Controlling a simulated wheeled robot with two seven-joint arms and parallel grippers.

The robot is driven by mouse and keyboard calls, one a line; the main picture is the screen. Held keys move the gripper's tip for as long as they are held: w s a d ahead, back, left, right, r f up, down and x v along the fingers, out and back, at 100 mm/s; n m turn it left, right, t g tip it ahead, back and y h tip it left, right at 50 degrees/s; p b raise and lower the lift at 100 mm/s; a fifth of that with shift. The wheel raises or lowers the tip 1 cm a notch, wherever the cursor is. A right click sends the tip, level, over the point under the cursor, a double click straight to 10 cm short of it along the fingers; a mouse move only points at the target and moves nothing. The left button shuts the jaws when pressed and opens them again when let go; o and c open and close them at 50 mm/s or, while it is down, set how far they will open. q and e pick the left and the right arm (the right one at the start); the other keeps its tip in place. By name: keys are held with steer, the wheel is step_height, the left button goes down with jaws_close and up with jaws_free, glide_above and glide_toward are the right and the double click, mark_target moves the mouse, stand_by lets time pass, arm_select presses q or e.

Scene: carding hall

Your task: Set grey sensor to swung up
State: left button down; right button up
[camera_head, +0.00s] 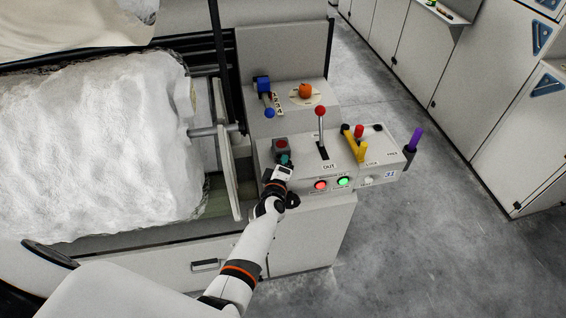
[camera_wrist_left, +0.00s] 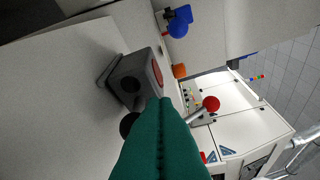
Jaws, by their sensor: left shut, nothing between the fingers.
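No part is clearly recognisable as the grey sensor. The closest match is a small dark grey box with a red round face (camera_head: 281,144) on the white control panel (camera_head: 265,153). The grey box also shows in the left wrist view (camera_wrist_left: 128,77), with a dark round spot on its side and a flat grey piece beside it. My left gripper (camera_head: 285,160) is just in front of this box, its teal fingers shut and empty. In the left wrist view the fingers (camera_wrist_left: 165,120) reach up close to the box and cover part of it; I cannot tell whether they touch. My right gripper is not in view.
Right of the box stand a red-knobbed lever (camera_head: 320,112), a yellow handle (camera_head: 356,145) and a purple handle (camera_head: 414,138). Behind are a blue lever (camera_head: 264,88) and an orange knob (camera_head: 305,91). White fibre fills the left.

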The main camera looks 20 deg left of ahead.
arm_select(q)
steer(key=p+v, duration=0.5)
steer(key=v, duration=0.7)
stand_by(0.3)
